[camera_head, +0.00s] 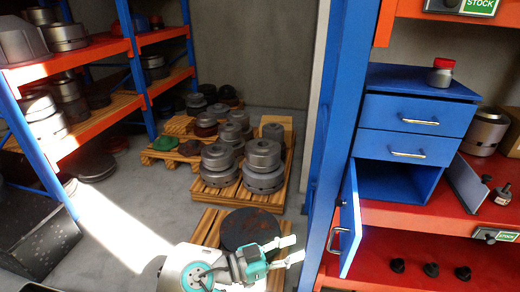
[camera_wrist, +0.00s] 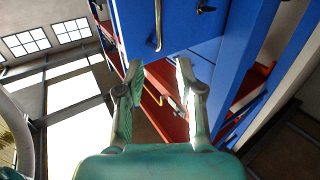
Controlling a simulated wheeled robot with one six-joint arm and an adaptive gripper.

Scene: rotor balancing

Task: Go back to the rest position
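My gripper (camera_head: 290,251) is in the lower middle of the head view, above the dark round disc and wooden pallet. Its two fingers are apart, with nothing between them. In the wrist view my gripper (camera_wrist: 158,80) also shows open and empty, with a blue cabinet surface and its handle (camera_wrist: 157,25) beyond the fingertips. The blue cabinet (camera_head: 405,115) stands on the red shelf at the right. Its two drawers look shut. The door (camera_head: 348,222) under them stands open, and the compartment (camera_head: 395,182) looks empty.
A jar with a red lid (camera_head: 442,72) stands on the cabinet. Small black knobs (camera_head: 431,270) lie on the lower red shelf (camera_head: 375,265). A blue post (camera_head: 345,110) rises left of the cabinet. Metal parts (camera_head: 262,160) stand on pallets behind.

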